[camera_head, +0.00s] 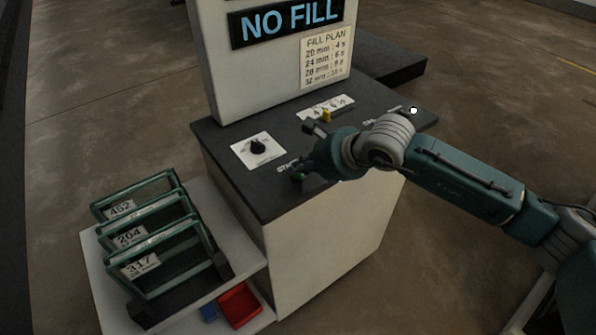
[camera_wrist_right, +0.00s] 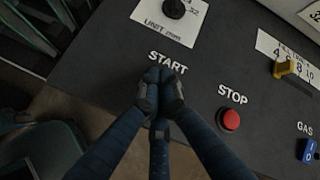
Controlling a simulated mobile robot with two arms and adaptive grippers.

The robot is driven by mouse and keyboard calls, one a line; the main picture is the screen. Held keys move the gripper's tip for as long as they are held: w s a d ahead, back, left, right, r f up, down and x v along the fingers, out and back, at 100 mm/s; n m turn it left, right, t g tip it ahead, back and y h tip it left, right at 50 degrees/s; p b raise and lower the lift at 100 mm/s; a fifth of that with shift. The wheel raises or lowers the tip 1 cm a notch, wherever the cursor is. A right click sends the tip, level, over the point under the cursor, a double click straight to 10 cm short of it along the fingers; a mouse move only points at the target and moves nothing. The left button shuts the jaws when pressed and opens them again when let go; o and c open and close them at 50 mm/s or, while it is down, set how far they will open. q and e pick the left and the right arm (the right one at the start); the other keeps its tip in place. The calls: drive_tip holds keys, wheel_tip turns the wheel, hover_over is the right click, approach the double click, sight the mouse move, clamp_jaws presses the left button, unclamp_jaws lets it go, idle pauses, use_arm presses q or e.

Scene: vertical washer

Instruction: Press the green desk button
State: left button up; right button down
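The green button (camera_head: 298,178) shows only as a small bit of green by the START label (camera_head: 286,165) on the dark desk top, under the tips of my right gripper (camera_head: 300,168). In the right wrist view my right gripper (camera_wrist_right: 160,88) is shut and empty, its fingers together just below the START label (camera_wrist_right: 168,62). The fingers hide the green button in that view. Whether the tips touch the button I cannot tell. My left gripper is not in view.
A red STOP button (camera_wrist_right: 229,119) and a blue GAS switch (camera_wrist_right: 307,151) lie to the right. A black knob (camera_head: 257,146) and a yellow lever (camera_head: 326,115) stand behind. The sign (camera_head: 292,22) reads NO FILL. Green racks (camera_head: 150,235) stand at left, by a red bin (camera_head: 240,304).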

sight(299, 176)
drive_tip(key=shift+r, duration=0.85)
drive_tip(key=shift+r, duration=0.1)
drive_tip(key=shift+r+p, duration=0.9)
drive_tip(key=shift+r, duration=1.55)
